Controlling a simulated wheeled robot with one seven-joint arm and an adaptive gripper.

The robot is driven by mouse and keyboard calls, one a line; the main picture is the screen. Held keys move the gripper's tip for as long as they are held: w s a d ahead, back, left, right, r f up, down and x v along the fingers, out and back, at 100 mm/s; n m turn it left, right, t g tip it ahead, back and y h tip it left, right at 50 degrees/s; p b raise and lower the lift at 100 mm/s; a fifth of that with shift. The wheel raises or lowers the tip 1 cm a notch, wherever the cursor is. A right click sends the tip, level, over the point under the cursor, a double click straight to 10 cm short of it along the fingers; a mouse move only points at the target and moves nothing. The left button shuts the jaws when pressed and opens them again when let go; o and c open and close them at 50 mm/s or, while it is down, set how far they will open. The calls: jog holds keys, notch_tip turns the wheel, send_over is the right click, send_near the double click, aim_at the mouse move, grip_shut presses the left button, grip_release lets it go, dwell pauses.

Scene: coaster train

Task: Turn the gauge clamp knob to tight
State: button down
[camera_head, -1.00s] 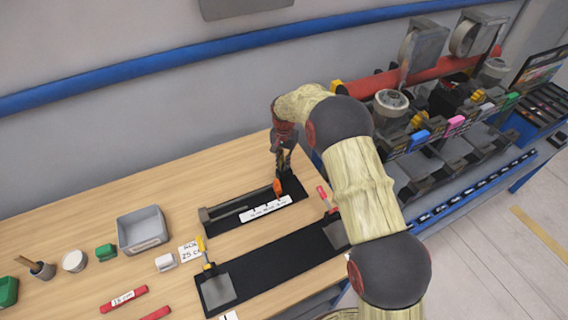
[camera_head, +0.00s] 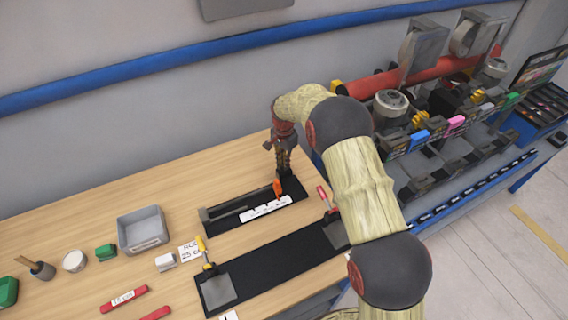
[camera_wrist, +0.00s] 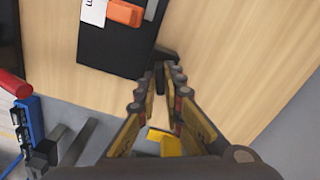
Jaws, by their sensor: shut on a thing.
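The gauge (camera_head: 243,213) is a long black fixture with a rail and a white marked strip, lying on the wooden bench. An orange piece (camera_head: 278,188) stands on it near its right end; it also shows at the top of the wrist view (camera_wrist: 124,12). My gripper (camera_head: 284,172) points down over the gauge's right end. In the wrist view its fingertips (camera_wrist: 162,68) are closed around a small dark knob (camera_wrist: 166,54) beside the black plate's edge. The fingers hide most of the knob, so its turn angle cannot be read.
A second black fixture (camera_head: 270,262) with yellow-handled and red-handled clamps lies in front of the gauge. A machine rack (camera_head: 450,140) stands close on the right.

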jog(key=shift+w+r, duration=0.1)
jog(key=c, duration=2)
grip_release()
jog(key=shift+o, duration=0.4)
notch_tip(320, 180, up, 12)
